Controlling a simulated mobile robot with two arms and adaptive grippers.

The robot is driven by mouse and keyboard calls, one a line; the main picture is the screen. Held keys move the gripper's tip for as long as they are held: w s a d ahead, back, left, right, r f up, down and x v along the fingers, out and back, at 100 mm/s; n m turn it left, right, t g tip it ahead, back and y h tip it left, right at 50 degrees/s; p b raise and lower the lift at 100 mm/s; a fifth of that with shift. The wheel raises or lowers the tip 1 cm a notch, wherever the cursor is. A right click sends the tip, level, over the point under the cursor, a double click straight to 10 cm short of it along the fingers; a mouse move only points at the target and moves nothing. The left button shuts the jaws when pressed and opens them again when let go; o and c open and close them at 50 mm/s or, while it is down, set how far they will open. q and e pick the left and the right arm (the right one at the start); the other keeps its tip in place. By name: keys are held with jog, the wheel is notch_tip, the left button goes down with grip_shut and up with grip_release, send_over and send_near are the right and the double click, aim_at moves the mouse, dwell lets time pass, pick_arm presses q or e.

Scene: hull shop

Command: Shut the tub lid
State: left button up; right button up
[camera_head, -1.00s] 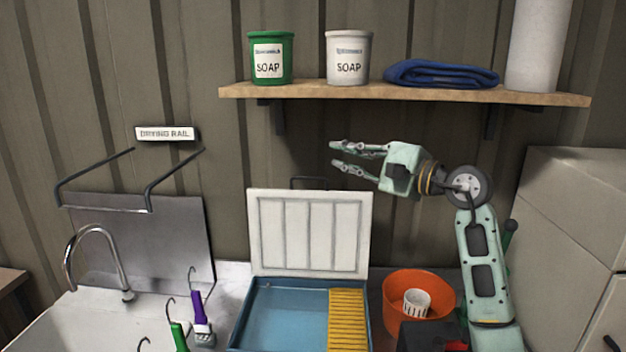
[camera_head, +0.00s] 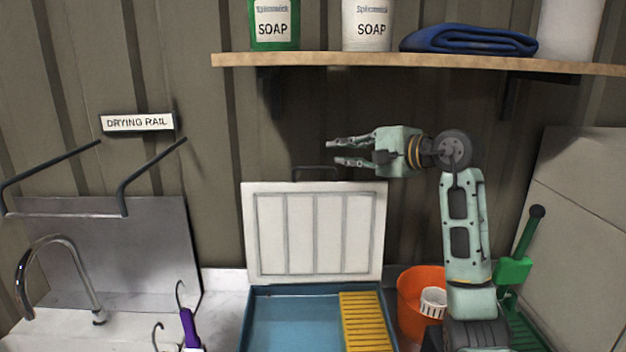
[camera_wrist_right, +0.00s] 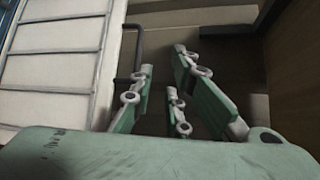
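The tub (camera_head: 292,318) is a shallow blue tray with a yellow ribbed insert (camera_head: 366,322) at its right side. Its white panelled lid (camera_head: 315,232) stands upright, open, at the tub's back edge. A dark handle (camera_head: 318,170) sits on the lid's top edge; in the right wrist view the handle (camera_wrist_right: 138,45) shows beside the lid (camera_wrist_right: 52,65). My right gripper (camera_head: 332,152) is open and empty, pointing left, just above the lid's top right part near the handle. In the wrist view its fingers (camera_wrist_right: 165,88) are spread. My left gripper is not in view.
A shelf (camera_head: 420,62) with soap pots and a blue towel hangs above my right gripper. A tap (camera_head: 60,262) and drying rail (camera_head: 100,180) are at left.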

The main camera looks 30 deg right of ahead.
aim_at(322, 169)
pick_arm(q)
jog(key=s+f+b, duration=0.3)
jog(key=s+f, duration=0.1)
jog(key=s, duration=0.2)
pick_arm(e)
jog(key=w+f+p, duration=0.1)
jog(key=w, duration=0.1)
jog(key=w+a+f+p, duration=0.1)
jog(key=w+f, duration=0.1)
jog(key=w+f+p, duration=0.2)
jog(key=w, duration=0.1)
jog(key=shift+a, duration=0.4)
jog(key=shift+w+f, duration=0.2)
jog(key=shift+w, duration=0.15)
jog(key=shift+w+a+f, duration=0.1)
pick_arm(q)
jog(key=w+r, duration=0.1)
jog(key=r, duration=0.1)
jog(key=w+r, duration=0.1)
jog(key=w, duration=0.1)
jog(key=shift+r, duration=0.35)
pick_arm(e)
jog(key=c, duration=0.4)
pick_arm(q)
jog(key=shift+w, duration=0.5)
pick_arm(e)
grip_shut()
